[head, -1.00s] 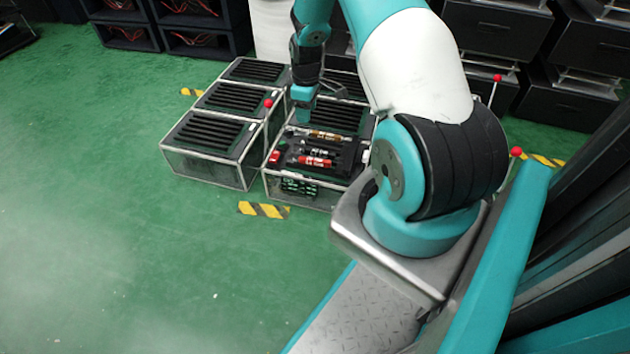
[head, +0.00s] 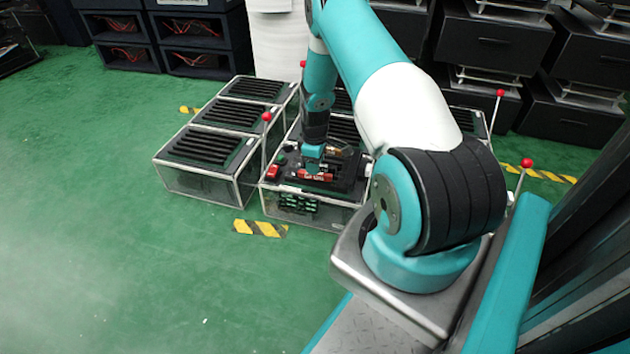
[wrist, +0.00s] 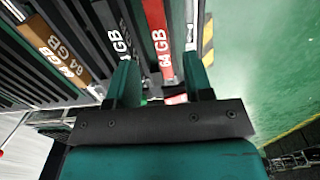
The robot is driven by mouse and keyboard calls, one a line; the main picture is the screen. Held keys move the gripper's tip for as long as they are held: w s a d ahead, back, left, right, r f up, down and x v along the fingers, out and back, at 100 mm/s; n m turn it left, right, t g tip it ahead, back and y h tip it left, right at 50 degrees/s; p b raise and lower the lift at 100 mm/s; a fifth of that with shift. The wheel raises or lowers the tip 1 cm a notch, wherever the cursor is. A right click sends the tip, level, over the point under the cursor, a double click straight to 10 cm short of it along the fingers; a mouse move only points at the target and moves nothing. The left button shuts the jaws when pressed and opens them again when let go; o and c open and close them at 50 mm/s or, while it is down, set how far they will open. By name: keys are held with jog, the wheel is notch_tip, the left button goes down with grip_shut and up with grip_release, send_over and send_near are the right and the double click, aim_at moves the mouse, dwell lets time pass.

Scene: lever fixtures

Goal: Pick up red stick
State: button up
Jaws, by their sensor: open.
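The red stick (head: 318,178), marked 64 GB, lies on the black top of the front case in the head view. In the wrist view the red stick (wrist: 158,38) runs lengthwise between my fingers. My gripper (wrist: 160,62) is open, with one finger on each side of the red stick and a gap to each side. In the head view my gripper (head: 312,160) is low over the case and hides part of the stick. I cannot tell how far the fingertips are above the surface.
A black stick (wrist: 118,32) and a brown stick (wrist: 52,46) lie left of the red one in the wrist view. Upright levers with red balls (head: 266,116) stand around the cases. Slotted cases (head: 205,150) stand to the left.

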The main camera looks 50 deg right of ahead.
aim_at(315, 178)
jog(key=f+b, duration=0.2)
jog(key=f, duration=0.1)
jog(key=f+b, duration=0.1)
jog(key=f, duration=0.1)
jog(key=shift+s, duration=0.35)
grip_shut()
